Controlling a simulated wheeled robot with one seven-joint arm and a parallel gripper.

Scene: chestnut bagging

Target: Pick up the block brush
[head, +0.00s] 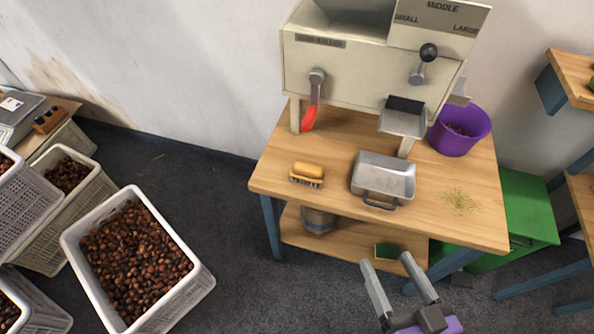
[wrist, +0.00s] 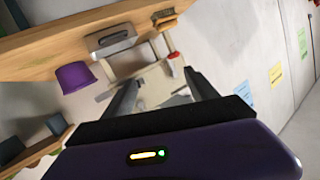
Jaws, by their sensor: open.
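The block brush (head: 307,174) lies on the left part of the wooden table, bristles down, with an orange-yellow top and a wooden body. In the wrist view it shows small near the top edge (wrist: 165,17). My gripper (head: 387,262) is open and empty, in front of the table's front edge, to the right of the brush and apart from it. In the wrist view its two fingers (wrist: 161,78) stand wide apart with nothing between them.
A metal tray (head: 384,178) sits just right of the brush. Behind stands the sorting machine (head: 345,67) with a red-handled lever (head: 309,117). A purple bucket (head: 459,130) is at the right back. A green sponge (head: 387,250) lies on the lower shelf. Chestnut crates (head: 203,284) stand left.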

